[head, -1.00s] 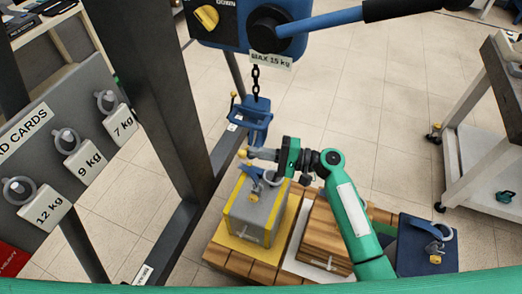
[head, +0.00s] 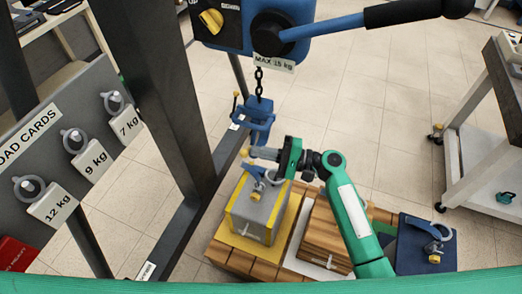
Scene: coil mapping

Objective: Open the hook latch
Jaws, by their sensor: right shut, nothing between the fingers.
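The blue hook (head: 259,122) hangs on a dark chain below the hoist, above the pallet. A small yellow-tipped lever stands at its upper left; I cannot tell whether the latch is open. My left gripper is not in view.
A blue hoist (head: 256,28) with a long lever is overhead. A dark post (head: 158,95) rises left of the hook. Load cards (head: 92,158) hang at left.

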